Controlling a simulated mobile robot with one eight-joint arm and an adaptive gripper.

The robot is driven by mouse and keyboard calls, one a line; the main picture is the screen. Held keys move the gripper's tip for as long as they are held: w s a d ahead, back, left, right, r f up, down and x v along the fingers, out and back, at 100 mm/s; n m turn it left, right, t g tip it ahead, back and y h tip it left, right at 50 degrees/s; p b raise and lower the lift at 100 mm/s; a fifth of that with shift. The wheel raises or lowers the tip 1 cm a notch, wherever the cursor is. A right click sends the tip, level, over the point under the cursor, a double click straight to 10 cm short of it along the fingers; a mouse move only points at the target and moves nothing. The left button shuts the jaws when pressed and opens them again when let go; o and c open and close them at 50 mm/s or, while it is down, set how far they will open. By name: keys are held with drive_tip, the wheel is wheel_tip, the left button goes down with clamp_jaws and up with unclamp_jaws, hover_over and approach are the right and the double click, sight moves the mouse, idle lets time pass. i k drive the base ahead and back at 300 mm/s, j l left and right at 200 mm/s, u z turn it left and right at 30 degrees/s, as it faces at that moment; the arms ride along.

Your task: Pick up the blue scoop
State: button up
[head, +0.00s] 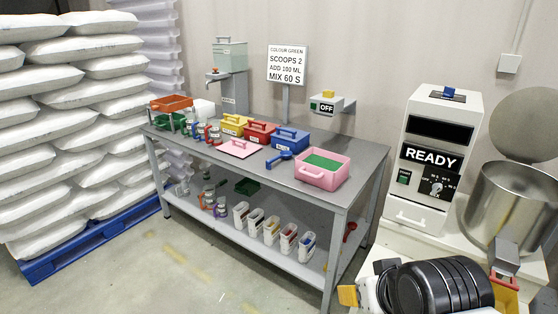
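The blue scoop (282,157) lies on the grey table top in the head view, with its handle toward the right and back. It sits in front of the blue bin (290,139) and left of the pink tray (322,172). Nothing is holding it. Dark ribbed and white parts that look like my own arm fill the bottom right corner, far from the scoop.
The grey table (322,197) also bears red and yellow bins, a pink lid (238,149), small cups and a dispenser. Several containers stand on its lower shelf. Stacked sacks (70,130) are at left, a white machine (432,150) at right. The floor in front is clear.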

sight(285, 155)
drive_tip(key=z, duration=1.6)
drive_tip(key=u, duration=1.75)
drive_tip(key=i, duration=2.3)
